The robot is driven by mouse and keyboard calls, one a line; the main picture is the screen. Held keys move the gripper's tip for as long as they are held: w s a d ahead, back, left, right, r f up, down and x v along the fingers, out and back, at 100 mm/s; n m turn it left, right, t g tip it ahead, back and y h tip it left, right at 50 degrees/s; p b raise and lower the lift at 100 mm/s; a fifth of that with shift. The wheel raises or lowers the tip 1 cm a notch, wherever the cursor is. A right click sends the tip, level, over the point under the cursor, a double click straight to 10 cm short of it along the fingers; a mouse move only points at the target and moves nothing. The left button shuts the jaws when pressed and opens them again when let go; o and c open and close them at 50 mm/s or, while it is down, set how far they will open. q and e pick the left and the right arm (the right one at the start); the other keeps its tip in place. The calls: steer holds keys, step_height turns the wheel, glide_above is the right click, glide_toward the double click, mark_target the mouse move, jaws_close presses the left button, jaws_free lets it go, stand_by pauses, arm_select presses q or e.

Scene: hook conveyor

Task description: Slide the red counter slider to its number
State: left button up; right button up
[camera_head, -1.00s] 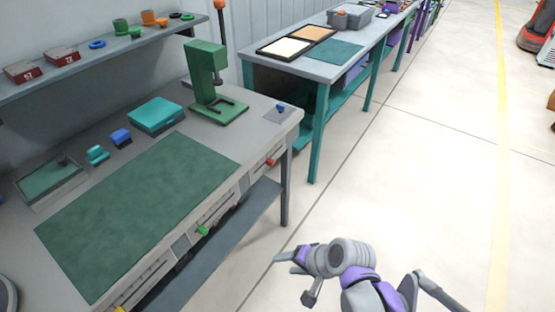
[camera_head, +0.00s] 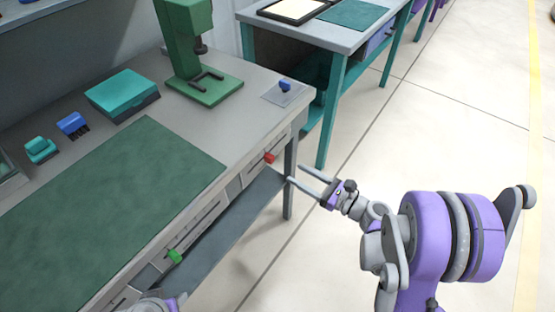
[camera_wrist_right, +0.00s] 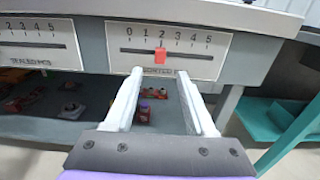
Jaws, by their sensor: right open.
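The red slider (camera_head: 269,157) sits on a white scale plate (camera_head: 258,168) on the bench's front edge, near its right end. In the right wrist view the red slider (camera_wrist_right: 160,55) stands below the 2 on a plate (camera_wrist_right: 195,62) numbered 0 to 5. A label under the scale is partly hidden by my fingers. My right gripper (camera_head: 296,174) is open and empty, to the right of the slider and apart from it. In the wrist view its fingertips (camera_wrist_right: 159,72) frame the space just below the slider.
A green slider (camera_head: 175,256) sits on another scale farther left on the bench front. Another scale plate (camera_wrist_right: 40,40) is left of the red one. A lower shelf (camera_head: 225,225) with small parts lies beneath. A bench leg (camera_head: 289,180) stands near my gripper. Open floor lies to the right.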

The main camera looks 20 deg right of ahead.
mark_target(273, 161)
steer(key=x, duration=0.8)
steer(key=shift+w+a, duration=0.15)
steer(key=shift+w, duration=0.05)
jaws_close()
stand_by(1.1)
